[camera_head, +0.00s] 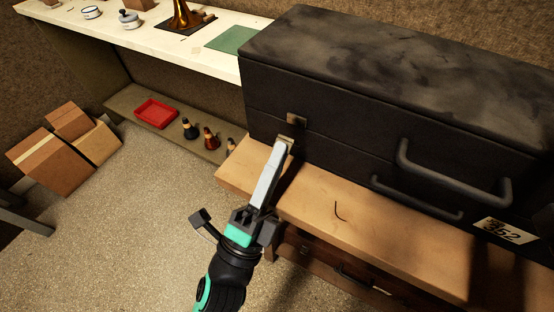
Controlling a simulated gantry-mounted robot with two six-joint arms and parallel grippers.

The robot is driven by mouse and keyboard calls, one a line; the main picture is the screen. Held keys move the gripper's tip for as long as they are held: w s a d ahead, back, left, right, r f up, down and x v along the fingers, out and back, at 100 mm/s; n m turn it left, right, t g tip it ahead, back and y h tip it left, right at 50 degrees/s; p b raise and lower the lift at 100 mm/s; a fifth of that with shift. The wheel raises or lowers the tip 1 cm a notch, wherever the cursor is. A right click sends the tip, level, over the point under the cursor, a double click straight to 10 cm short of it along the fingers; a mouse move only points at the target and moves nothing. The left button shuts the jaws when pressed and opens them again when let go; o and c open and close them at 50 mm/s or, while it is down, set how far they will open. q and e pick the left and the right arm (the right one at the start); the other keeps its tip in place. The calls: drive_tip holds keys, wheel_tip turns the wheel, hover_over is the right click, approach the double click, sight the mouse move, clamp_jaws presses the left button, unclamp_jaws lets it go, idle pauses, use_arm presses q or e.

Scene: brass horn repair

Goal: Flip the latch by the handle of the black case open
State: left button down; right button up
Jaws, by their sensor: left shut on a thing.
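The black case (340,120) lies closed on a wooden bench top at the right of the head view. Its front face carries a large handle (455,178) and a brass-coloured latch (291,130) to the left of the handle. A small metal flap of the latch shows just below its upper plate. My left gripper (284,143) reaches up from below, with its fingertips at this lower latch part. Its fingers are together on it, partly hiding it. My right gripper is not in the view.
A pale workbench (150,40) stands behind, with a green mat (233,39). A red tray (156,113) sits on a low shelf. Cardboard boxes (55,163) stand at the left. The floor between is clear.

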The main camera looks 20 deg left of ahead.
use_arm(q)
drive_tip(key=c, duration=1)
unclamp_jaws()
drive_tip(key=shift+o, duration=0.2)
drive_tip(key=shift+s+f, duration=0.1)
drive_tip(key=shift+s+a+f, duration=0.1)
drive_tip(key=shift+s+f, duration=0.1)
drive_tip(key=shift+f, duration=0.05)
drive_tip(key=s+a+f, duration=0.1)
drive_tip(key=s+a, duration=0.2)
drive_tip(key=s, duration=1)
drive_tip(key=shift+s+a, duration=0.2)
drive_tip(key=shift+s, duration=0.05)
drive_tip(key=shift+o, duration=0.2)
